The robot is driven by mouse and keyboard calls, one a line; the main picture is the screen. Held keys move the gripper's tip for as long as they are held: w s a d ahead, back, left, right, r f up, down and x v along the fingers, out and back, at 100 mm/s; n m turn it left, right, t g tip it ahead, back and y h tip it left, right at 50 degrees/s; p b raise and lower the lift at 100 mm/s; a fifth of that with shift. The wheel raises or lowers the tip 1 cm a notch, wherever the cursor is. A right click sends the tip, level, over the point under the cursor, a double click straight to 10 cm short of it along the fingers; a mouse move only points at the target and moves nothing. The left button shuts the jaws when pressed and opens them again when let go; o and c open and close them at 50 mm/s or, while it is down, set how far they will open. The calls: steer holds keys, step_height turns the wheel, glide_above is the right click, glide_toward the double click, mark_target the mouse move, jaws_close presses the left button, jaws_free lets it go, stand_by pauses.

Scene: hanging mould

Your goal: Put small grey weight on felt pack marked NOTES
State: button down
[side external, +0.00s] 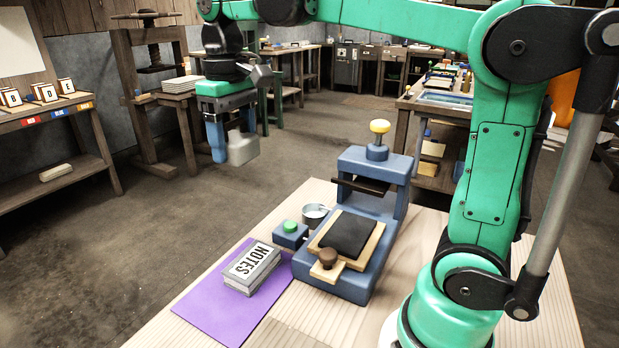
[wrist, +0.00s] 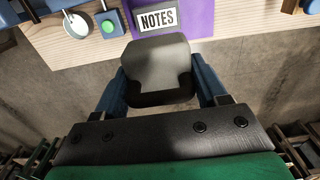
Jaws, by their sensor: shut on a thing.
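The small grey weight (side external: 242,148) is held up in the air by my gripper (side external: 230,146), beyond the far left edge of the table in the side view. In the wrist view the weight (wrist: 156,68) sits between the two blue fingers of my gripper (wrist: 157,85), and they are shut on it. The felt pack marked NOTES (side external: 250,267) is a grey block with a white top label. It lies on a purple mat (side external: 205,303), well below and apart from the weight. The pack also shows in the wrist view (wrist: 157,19), beyond the weight.
A blue press (side external: 352,283) with a yellow knob (side external: 379,127) stands right of the pack. A blue box with a green button (side external: 290,232) and a small metal pot (side external: 316,214) sit between them. Air around my gripper looks clear; workbenches stand further back.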

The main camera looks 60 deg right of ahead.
mark_target(252, 260)
steer(key=f, duration=2)
steer(key=shift+w+d, duration=0.15)
steer(key=shift+d, duration=0.15)
steer(key=shift+f, duration=0.1)
steer(key=shift+c, duration=0.2)
jaws_free()
step_height(252, 260, up, 12)
steer(key=s+a+f+t, duration=0.2)
steer(key=s+t, duration=0.4)
steer(key=t, duration=0.1)
steer(key=shift+a, duration=0.3)
steer(key=shift+f, duration=0.1)
